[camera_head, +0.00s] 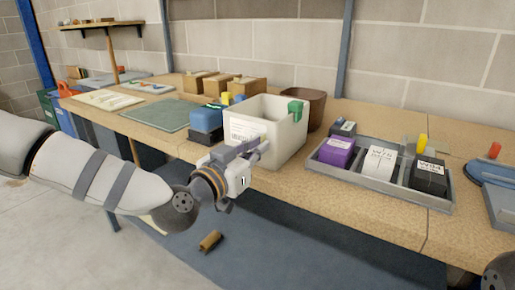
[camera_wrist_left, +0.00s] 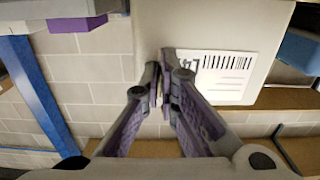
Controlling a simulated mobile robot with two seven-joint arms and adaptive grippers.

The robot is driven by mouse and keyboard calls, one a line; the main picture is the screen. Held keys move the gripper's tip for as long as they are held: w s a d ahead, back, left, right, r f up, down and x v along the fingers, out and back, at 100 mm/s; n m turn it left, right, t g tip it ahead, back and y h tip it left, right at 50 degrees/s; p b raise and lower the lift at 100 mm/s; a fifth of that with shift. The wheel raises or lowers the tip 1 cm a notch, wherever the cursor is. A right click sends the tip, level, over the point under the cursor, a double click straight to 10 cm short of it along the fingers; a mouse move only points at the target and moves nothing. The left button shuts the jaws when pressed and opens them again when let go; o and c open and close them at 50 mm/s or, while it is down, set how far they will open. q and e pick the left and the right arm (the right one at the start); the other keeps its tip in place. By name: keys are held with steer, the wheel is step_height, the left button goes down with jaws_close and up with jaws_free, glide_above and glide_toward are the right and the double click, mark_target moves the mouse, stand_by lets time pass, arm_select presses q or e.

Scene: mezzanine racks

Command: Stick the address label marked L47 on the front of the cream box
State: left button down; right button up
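The cream box (camera_head: 272,116) stands open-topped at the bench's front edge, with a green piece over its rim. A white address label (camera_head: 244,131) lies flat against its front face. In the left wrist view the label (camera_wrist_left: 228,76) shows upside down with a barcode and part of its L47 mark; one finger hides its near edge. My left gripper (camera_head: 258,151) is in front of the box. In the left wrist view its fingertips (camera_wrist_left: 162,62) are together beside the label, over the cream face (camera_wrist_left: 215,25). Whether they touch the box is unclear. My right gripper is out of view.
A grey divided tray (camera_head: 370,186) with purple, white and black boxes is to the right. A blue box (camera_head: 206,120) is close on the left, and a brown bin (camera_head: 316,108) stands behind. A small brown object (camera_head: 210,241) lies on the floor.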

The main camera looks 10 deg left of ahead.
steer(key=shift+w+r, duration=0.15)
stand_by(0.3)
arm_select(q)
steer(key=c, duration=1.7)
jaws_free()
steer(key=shift+w, duration=0.1)
steer(key=shift+o, duration=1.4)
steer(key=p+v, duration=0.3)
steer(key=v, duration=0.4)
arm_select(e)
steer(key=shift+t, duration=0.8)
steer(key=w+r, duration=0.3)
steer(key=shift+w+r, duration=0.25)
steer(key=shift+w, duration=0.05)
